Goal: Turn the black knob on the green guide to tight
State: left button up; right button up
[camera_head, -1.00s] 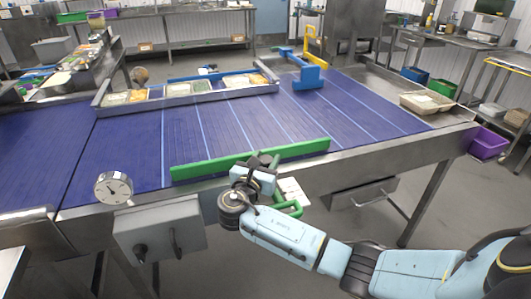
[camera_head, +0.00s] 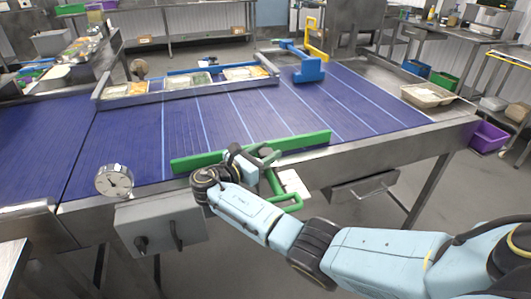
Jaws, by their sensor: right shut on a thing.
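The green guide (camera_head: 205,160) is a long bar along the near edge of the blue conveyor belt. A green bracket (camera_head: 286,203) hangs below it on the near side of the frame. My right gripper (camera_head: 262,157) is at the middle of the guide, against its near side. It is shut on the black knob, which its fingers mostly hide. The right arm comes in from the lower right, its wrist just left of the bracket. My left gripper is not in view.
A round dial (camera_head: 114,181) and a grey control box (camera_head: 160,226) are on the conveyor's near side. Food trays (camera_head: 200,80) stand in a metal channel across the belt. A blue guide (camera_head: 308,72) lies further back. A beige tray (camera_head: 427,95) stands at the right end.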

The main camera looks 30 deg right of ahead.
jog(key=o, duration=1)
jog(key=shift+d, duration=0.1)
jog(key=shift+c, duration=0.2)
jog(key=s+a, duration=0.2)
jog(key=a, duration=1.1)
jog(key=shift+s+a, duration=0.15)
jog(key=shift+s, duration=0.15)
